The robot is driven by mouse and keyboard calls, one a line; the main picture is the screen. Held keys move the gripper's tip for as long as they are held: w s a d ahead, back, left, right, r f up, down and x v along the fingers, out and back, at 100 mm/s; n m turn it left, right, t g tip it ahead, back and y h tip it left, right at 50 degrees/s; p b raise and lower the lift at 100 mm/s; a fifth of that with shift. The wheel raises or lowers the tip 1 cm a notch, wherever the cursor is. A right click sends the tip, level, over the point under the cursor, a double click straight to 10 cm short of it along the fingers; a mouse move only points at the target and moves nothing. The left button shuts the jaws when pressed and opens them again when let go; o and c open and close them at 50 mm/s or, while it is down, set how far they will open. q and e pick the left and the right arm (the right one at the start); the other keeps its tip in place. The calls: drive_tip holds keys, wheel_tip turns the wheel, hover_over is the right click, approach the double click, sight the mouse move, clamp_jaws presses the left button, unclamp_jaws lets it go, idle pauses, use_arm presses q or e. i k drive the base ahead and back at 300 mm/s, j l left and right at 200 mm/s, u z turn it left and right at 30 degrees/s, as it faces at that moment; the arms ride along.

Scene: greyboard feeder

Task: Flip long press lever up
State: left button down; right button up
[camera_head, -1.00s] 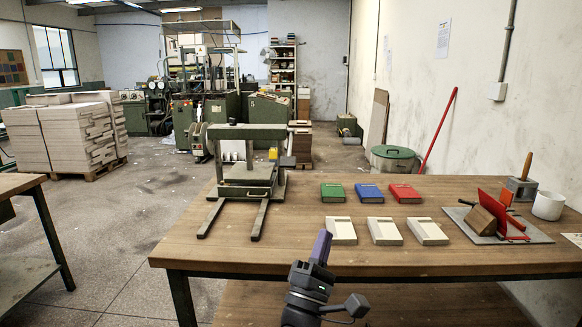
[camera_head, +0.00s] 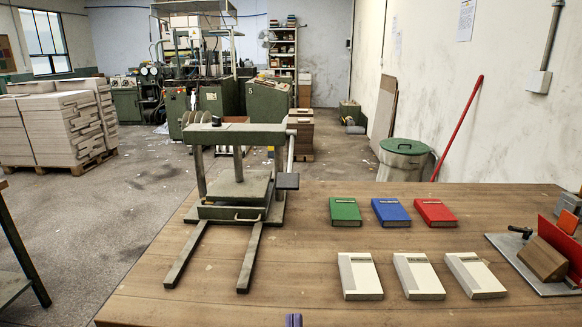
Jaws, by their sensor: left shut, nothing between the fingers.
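The green-grey press (camera_head: 238,137) stands on the left part of the wooden table. It has a crossbeam on posts, a flat platen (camera_head: 238,188) below and two long rails reaching toward me. A pale rod, which looks like the lever (camera_head: 291,152), runs nearly upright at the press's right side. A dark block (camera_head: 287,181) sits by its lower end. Only the purple tip of my left gripper (camera_head: 293,320) shows, at the bottom edge, shut and empty. It is well in front of the press, apart from it. My right gripper is not in view.
Green (camera_head: 345,211), blue (camera_head: 390,211) and red (camera_head: 435,212) books lie right of the press, with three pale books (camera_head: 418,276) in front. A tool board with a red plate (camera_head: 562,246) is far right. The table's front middle is clear.

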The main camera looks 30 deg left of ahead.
sight(289, 181)
drive_tip(key=i+j, duration=0.9)
